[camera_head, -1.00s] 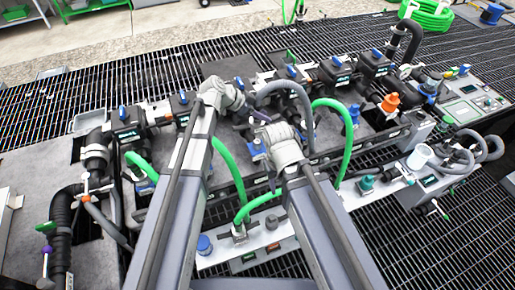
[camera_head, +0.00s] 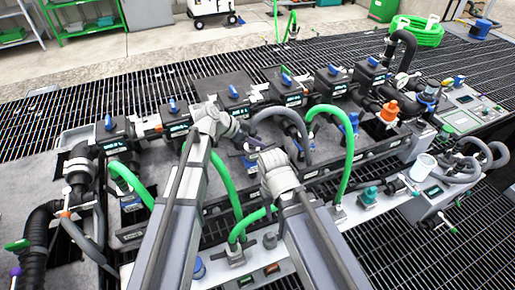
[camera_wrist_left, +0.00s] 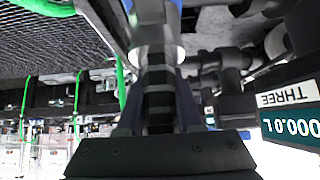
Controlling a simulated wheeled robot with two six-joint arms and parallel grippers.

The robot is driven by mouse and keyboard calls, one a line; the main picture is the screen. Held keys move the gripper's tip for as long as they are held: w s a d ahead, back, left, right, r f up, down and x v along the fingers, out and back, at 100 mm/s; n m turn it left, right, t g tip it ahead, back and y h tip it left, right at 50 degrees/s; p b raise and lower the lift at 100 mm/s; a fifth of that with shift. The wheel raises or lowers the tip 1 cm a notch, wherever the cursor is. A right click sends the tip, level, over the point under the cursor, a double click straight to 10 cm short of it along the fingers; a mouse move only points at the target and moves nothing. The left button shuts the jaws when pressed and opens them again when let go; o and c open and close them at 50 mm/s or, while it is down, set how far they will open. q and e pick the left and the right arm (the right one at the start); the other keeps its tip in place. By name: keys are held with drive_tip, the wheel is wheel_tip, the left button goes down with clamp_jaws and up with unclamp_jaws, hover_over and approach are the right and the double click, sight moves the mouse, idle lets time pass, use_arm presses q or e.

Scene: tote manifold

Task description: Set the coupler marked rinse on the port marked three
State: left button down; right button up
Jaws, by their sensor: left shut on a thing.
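My left gripper (camera_head: 240,132) is over the middle of the manifold, with its fingers pointing right. In the left wrist view it is shut on a dark, grey-banded coupler (camera_wrist_left: 159,98), directly below a pale ring (camera_wrist_left: 172,50) and a blue-white cylinder. I cannot tell whether they touch. No rinse marking is readable on the coupler. A port label reading THREE (camera_wrist_left: 289,94) is upside down at the right of that view, above a display. My right wrist (camera_head: 277,170) is close by on the right; its fingers are largely hidden.
Manifold blocks with blue handles (camera_head: 285,88) run in a row behind my grippers. A grey hose (camera_head: 283,112) and green hoses (camera_head: 347,165) arch close to them. An orange cap (camera_head: 388,110) and a white cup (camera_head: 423,166) stand right. Open grating lies behind.

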use_arm(q)
drive_tip(key=shift+f+b, duration=0.35)
drive_tip(key=shift+f, duration=0.5)
use_arm(e)
drive_tip(key=shift+f, duration=0.85)
use_arm(q)
drive_tip(key=shift+f, duration=0.15)
drive_tip(key=c, duration=0.6)
unclamp_jaws()
drive_tip(key=shift+o, duration=0.2)
use_arm(e)
drive_tip(key=shift+f, duration=0.1)
use_arm(q)
drive_tip(key=shift+a+r+p, duration=0.1)
drive_tip(key=shift+r+p, duration=0.2)
drive_tip(key=shift+r, duration=0.15)
drive_tip(key=p+v, duration=0.7)
drive_tip(key=v, duration=0.3)
drive_tip(key=shift+s+r, duration=0.1)
drive_tip(key=shift+r, duration=0.05)
drive_tip(key=shift+s+a+r+p, duration=0.2)
drive_tip(key=shift+a+r+p, duration=0.15)
drive_tip(key=shift+a+p, duration=0.2)
use_arm(e)
wheel_tip(320, 180, up, 9)
